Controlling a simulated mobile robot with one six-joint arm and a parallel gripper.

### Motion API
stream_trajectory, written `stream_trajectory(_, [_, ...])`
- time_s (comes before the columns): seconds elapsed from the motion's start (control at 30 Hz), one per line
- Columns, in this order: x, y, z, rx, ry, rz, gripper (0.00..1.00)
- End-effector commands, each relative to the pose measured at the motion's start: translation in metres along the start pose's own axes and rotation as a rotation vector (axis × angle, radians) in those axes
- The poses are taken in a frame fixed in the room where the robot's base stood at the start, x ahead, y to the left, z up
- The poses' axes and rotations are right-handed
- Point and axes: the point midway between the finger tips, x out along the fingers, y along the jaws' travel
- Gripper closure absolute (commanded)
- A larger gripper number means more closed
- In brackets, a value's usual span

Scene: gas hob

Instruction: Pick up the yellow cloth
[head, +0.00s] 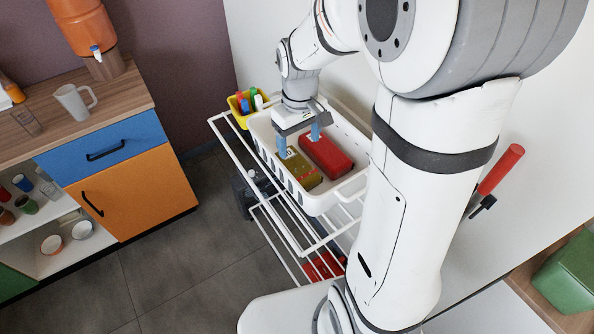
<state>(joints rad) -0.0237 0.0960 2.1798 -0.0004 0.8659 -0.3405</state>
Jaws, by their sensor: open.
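A dark yellow, block-shaped bundle (300,172) lies in the white slatted basket (346,197) on top of the trolley. It is the only thing in the basket that matches the yellow cloth, though its texture is too small to make out. A red bundle (327,155) lies close beside it on the right. My gripper (298,140) points down over the basket with its blue-tipped fingers apart. The left fingertip is at the far end of the yellow bundle and the right one is near the far end of the red one. Whether they touch cannot be told.
A yellow bin (236,109) with coloured items stands at the trolley's far end. White basket walls surround both bundles. The white wire trolley (277,243) has lower shelves with a red thing. A cabinet (135,195) stands left; grey floor (170,270) is clear between.

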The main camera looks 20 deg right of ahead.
Motion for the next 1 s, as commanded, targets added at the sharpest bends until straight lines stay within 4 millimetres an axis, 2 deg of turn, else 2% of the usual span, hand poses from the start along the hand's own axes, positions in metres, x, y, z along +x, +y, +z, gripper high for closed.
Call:
stream_trajectory(0.03, [0.008, 0.000, 0.000, 0.000, 0.000, 0.000, 0.27])
stream_trajectory(0.27, [0.022, 0.001, 0.001, 0.002, -0.002, -0.001, 0.27])
stream_trajectory(0.47, [0.043, 0.001, 0.001, 0.003, -0.003, -0.001, 0.27])
stream_trajectory(0.8, [0.087, 0.005, 0.000, 0.005, -0.004, -0.001, 0.27])
stream_trajectory(1.0, [0.094, 0.006, -0.001, 0.006, 0.000, 0.000, 0.27])
